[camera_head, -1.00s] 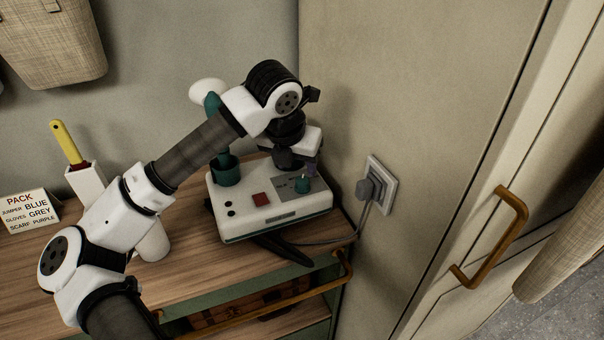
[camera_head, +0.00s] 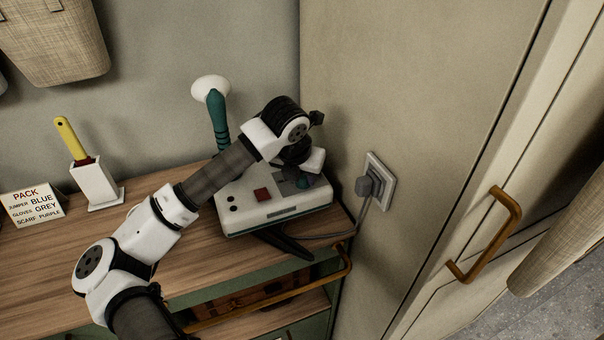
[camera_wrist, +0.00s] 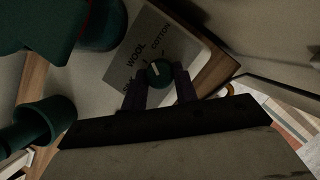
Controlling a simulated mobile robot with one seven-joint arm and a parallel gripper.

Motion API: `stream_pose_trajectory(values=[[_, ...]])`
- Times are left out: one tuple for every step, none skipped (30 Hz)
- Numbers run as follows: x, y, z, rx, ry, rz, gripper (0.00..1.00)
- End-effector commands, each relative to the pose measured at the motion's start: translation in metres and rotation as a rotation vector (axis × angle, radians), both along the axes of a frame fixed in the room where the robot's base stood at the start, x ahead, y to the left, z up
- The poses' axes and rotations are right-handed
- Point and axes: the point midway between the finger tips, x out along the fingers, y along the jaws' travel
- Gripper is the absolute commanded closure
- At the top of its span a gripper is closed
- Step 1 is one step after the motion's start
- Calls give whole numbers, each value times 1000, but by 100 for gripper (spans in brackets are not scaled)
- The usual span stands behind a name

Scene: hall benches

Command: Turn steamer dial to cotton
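The white steamer base (camera_head: 265,209) stands on the wooden bench top by the corner. Its small dark green dial (camera_head: 303,183) sits on a grey panel at the right of its top. In the wrist view the dial (camera_wrist: 159,74) has a pale pointer mark. The labels WOOL and COTTON (camera_wrist: 160,47) show beyond it, and a third label is partly hidden by a finger. My gripper (camera_wrist: 160,87) is over the panel with its dark fingers apart, one each side of the dial. I cannot tell whether they touch it. The exact pointer setting is unclear.
The green steamer head handle (camera_head: 218,120) stands upright at the base's back left. A red button (camera_head: 262,194) is on the base. A wall socket (camera_head: 379,181) with plug and cord is to the right. A white holder (camera_head: 96,184) and a sign (camera_head: 33,204) stand left.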

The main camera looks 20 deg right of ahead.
Motion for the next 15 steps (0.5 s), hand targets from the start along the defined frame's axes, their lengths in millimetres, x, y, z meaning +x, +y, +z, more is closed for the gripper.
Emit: stream_pose_trajectory(values=[[0,0,0,0,0,0,79],[0,0,0,0,0,0,83],[0,0,0,0,0,0,88],[0,0,0,0,0,0,92],[0,0,0,0,0,0,94],[0,0,0,0,0,0,94],[0,0,0,0,0,-1,94],[0,0,0,0,0,-3,94],[0,0,0,0,0,-8,94],[0,0,-1,0,-1,-12,94],[0,0,-1,0,-1,-18,94],[1,1,-2,0,-2,-30,94],[1,1,-2,0,-2,-40,94],[1,1,-3,-1,-2,-52,94],[1,1,-3,0,-4,-71,94]])
